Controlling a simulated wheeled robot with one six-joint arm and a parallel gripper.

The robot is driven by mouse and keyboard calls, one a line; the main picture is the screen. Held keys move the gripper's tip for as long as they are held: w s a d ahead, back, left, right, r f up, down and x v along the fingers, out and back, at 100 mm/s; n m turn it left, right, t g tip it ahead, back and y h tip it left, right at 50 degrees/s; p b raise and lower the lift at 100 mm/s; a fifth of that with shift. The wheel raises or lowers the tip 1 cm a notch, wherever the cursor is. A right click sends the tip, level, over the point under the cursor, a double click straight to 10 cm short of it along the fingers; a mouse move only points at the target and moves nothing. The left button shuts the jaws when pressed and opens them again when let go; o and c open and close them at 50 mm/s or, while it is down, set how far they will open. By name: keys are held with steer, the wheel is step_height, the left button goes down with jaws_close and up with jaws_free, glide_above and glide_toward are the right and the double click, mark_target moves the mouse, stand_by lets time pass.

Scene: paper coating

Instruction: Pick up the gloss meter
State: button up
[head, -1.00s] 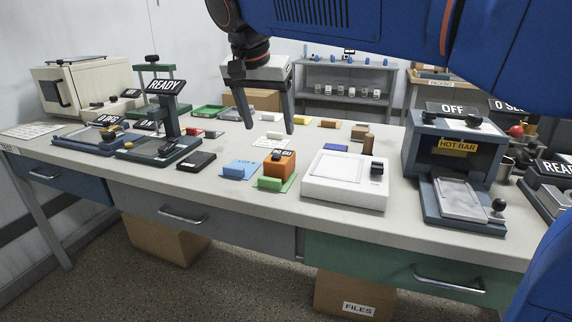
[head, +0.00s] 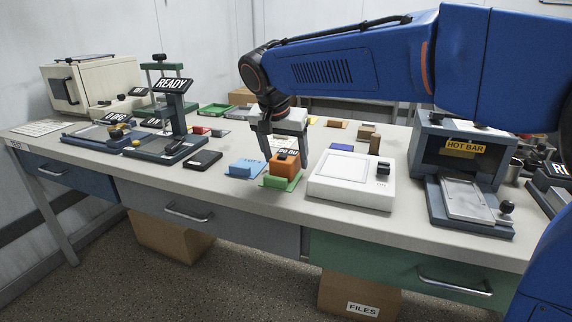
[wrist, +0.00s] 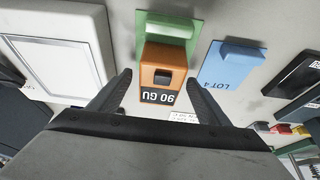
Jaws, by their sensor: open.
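The gloss meter appears to be the orange block with a dark label reading "90 GU" (head: 284,165), standing on the bench by a green card with a raised block (head: 280,182). In the wrist view the orange meter (wrist: 162,72) lies between and just beyond my open fingertips, its label facing me upside down. My gripper (head: 285,152) is open and lowered over the meter, with one finger on each side. In the wrist view my gripper (wrist: 158,80) holds nothing. I cannot tell whether a finger touches the meter.
A blue "LOT 4" card with a block (head: 245,169) lies left of the meter. A white scale (head: 350,182) stands close on the right. A black flat box (head: 203,160) and a press stand (head: 172,130) are farther left. The hot bar unit (head: 460,160) is at right.

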steer(key=shift+x, duration=0.9)
steer(key=c, duration=1.5)
steer(key=shift+r, duration=0.1)
